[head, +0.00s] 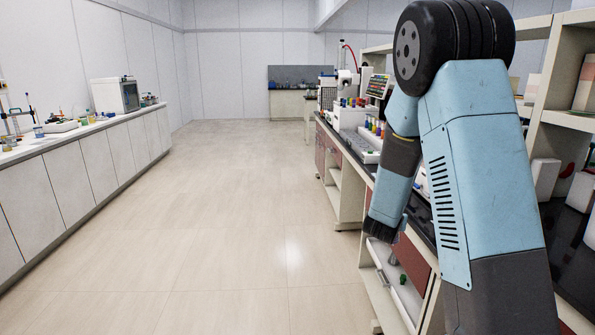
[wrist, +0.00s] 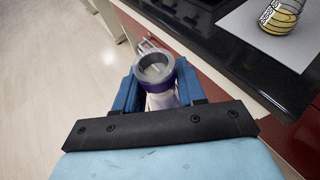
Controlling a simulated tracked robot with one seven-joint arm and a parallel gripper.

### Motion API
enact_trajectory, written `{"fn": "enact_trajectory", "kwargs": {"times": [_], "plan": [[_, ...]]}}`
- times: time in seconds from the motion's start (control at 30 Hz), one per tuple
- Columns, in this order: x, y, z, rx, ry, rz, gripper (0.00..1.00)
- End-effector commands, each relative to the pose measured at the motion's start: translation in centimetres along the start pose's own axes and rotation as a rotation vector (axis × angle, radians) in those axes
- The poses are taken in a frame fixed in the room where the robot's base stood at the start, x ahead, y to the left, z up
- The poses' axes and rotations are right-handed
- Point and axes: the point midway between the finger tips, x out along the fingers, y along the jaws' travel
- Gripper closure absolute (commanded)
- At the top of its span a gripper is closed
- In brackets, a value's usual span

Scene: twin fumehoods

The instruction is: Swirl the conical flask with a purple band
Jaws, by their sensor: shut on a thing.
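The conical flask with a purple band (wrist: 158,84) is in the wrist view, seen from above by its round grey mouth. The purple band sits just below the rim, and the lower body is mostly hidden by my gripper. My gripper (wrist: 156,92) is shut on this flask, with a blue finger on either side of it. The flask is held out beyond the front edge of the counter, in front of the red cabinet fronts. In the head view my arm hangs down at the right, and the flask cannot be made out there.
A yellow flask with dark bands (wrist: 282,15) stands on a pale mat (wrist: 262,38) on the black counter (wrist: 190,28). In the head view an open lower cabinet (head: 385,290) is below my arm. The aisle floor (head: 220,220) is clear. A white-fronted bench (head: 85,170) runs along the left.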

Motion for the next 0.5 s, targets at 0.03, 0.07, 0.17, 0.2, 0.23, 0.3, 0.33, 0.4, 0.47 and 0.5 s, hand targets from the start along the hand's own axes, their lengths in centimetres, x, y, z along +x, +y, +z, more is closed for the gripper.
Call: {"fn": "enact_trajectory", "kwargs": {"times": [0.03,0.07,0.17,0.2,0.23,0.3,0.33,0.4,0.47,0.5], "plan": [[0.3,1.6,-0.9,-0.020,0.001,0.039,1.00],[0.4,2.5,-1.4,-0.029,0.002,0.065,1.00],[0.6,5.1,-2.5,-0.056,0.001,0.132,1.00],[0.8,5.9,-2.8,-0.065,0.000,0.152,1.00],[0.8,6.5,-3.1,-0.071,-0.001,0.167,1.00],[0.9,7.5,-3.6,-0.082,0.000,0.195,1.00],[0.9,7.3,-3.4,-0.079,-0.001,0.190,1.00],[0.8,7.3,-3.4,-0.078,-0.001,0.189,1.00],[0.8,7.2,-3.4,-0.079,-0.002,0.189,1.00],[0.8,7.3,-3.4,-0.079,-0.002,0.189,1.00]]}}
